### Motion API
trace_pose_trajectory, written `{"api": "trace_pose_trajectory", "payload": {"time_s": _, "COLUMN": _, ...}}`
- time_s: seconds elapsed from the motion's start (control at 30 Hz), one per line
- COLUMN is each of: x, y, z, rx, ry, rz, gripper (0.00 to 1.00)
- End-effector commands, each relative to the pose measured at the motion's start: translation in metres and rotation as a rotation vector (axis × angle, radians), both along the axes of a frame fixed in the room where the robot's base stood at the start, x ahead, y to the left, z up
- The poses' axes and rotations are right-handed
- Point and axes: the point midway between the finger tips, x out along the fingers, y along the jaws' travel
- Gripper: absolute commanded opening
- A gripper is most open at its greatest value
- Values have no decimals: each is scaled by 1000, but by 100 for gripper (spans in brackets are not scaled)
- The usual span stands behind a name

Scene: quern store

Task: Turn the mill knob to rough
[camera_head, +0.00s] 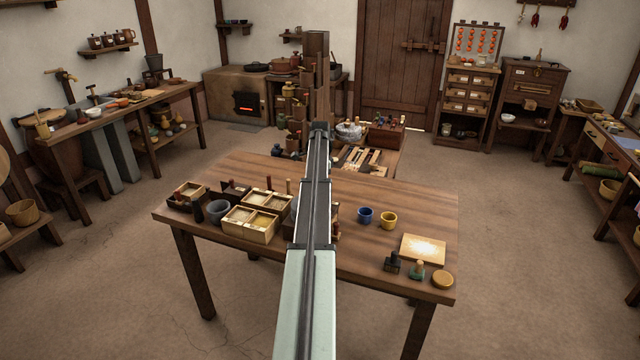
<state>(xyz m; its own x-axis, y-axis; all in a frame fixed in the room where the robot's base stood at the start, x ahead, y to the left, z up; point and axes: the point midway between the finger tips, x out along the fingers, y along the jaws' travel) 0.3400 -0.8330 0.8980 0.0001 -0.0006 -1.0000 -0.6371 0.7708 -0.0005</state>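I cannot pick out the mill knob or any rough marking in this view. A dark wooden cabinet (533,92) with a small pale label and an upright piece on top stands at the back right; I cannot tell whether it is the mill. My pale green and dark arm reaches from the bottom middle over the table. Its dark far end, with my gripper (320,130), is in front of a tall wooden post (316,70). The fingers are too small to tell open from shut, and nothing clearly held shows. My arm hides part of the table.
The wooden table (350,256) carries compartment boxes (249,224), a grey bowl (218,211), a blue cup (365,215), a yellow cup (389,220) and a pale board (423,248). Benches line both sides. The floor right of the table is clear.

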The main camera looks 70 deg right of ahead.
Motion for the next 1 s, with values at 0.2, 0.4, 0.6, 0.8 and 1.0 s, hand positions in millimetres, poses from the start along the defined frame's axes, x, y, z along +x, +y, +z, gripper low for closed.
{"api": "trace_pose_trajectory", "payload": {"time_s": 0.2, "x": 0, "y": 1, "z": -1, "rx": 3, "ry": 0, "rz": -10, "gripper": 0}}
{"api": "trace_pose_trajectory", "payload": {"time_s": 0.4, "x": 0, "y": 1, "z": -1, "rx": 3, "ry": 0, "rz": -10, "gripper": 0}}
{"api": "trace_pose_trajectory", "payload": {"time_s": 0.6, "x": 0, "y": 1, "z": -1, "rx": 2, "ry": 0, "rz": -9, "gripper": 34}}
{"api": "trace_pose_trajectory", "payload": {"time_s": 0.8, "x": 0, "y": 0, "z": 0, "rx": 1, "ry": 0, "rz": -8, "gripper": 43}}
{"api": "trace_pose_trajectory", "payload": {"time_s": 1.0, "x": 0, "y": 0, "z": 3, "rx": 0, "ry": 0, "rz": -8, "gripper": 43}}
